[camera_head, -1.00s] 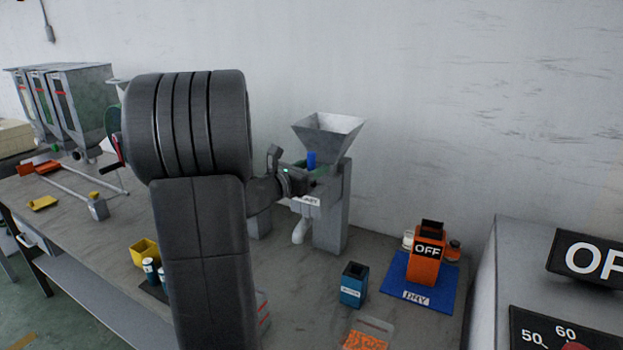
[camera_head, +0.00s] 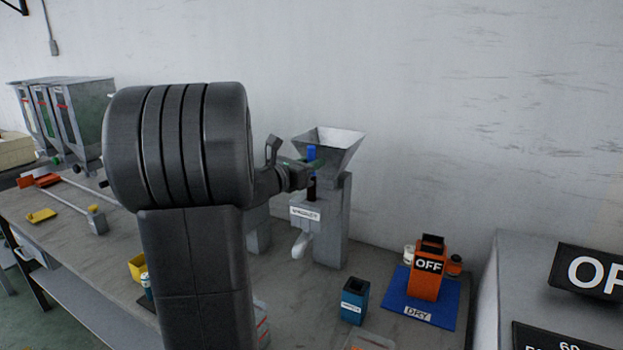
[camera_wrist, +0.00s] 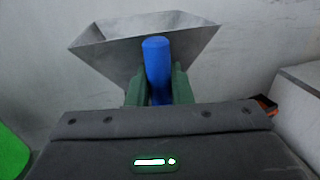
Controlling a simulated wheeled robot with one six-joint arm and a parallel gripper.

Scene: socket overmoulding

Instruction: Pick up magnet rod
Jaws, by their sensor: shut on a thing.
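The magnet rod shows a blue upper part (camera_head: 311,153) and a dark lower part (camera_head: 311,188) in the head view. It is upright in front of the grey metal hopper (camera_head: 331,141). My gripper (camera_head: 309,163) is shut on the rod at its blue part. In the wrist view the blue rod (camera_wrist: 157,68) stands between my two green fingers (camera_wrist: 158,88), with the hopper (camera_wrist: 105,50) behind it. My gripper body hides the rod's lower end in the wrist view.
Below the hopper is a grey stand with a white label (camera_head: 305,213) and a spout. A blue bin (camera_head: 354,301) stands on the bench in front. An orange box marked OFF (camera_head: 427,273) stands on a blue mat (camera_head: 446,310) at right. A grey cabinet is far right.

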